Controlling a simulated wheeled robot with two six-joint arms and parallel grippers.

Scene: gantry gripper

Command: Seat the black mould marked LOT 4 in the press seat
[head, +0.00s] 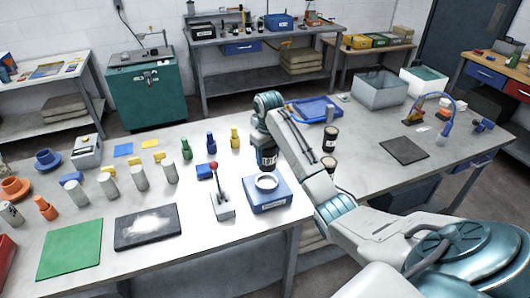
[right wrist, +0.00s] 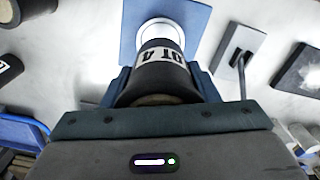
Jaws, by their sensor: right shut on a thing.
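My right gripper (head: 266,146) is shut on a black mould (head: 267,159) with a white label. In the right wrist view the mould (right wrist: 160,82) sits between the fingers, and the part of its label that shows reads "OT 4". The press seat is a pale ring (head: 266,182) on top of a blue block (head: 268,197). The mould is above and just behind the ring in the head view, and the ring's opening still shows. In the right wrist view the mould's far end overlaps the ring (right wrist: 158,28); contact cannot be told. My left gripper is not in view.
A lever with a red knob (head: 216,182) stands just left of the blue block. Two other dark cylinders (head: 330,138) (head: 328,166) stand right of the gripper, near my arm. Grey cylinders (head: 139,177) and coloured bottles (head: 210,142) stand to the left. A dark powdered slab (head: 148,229) lies front left.

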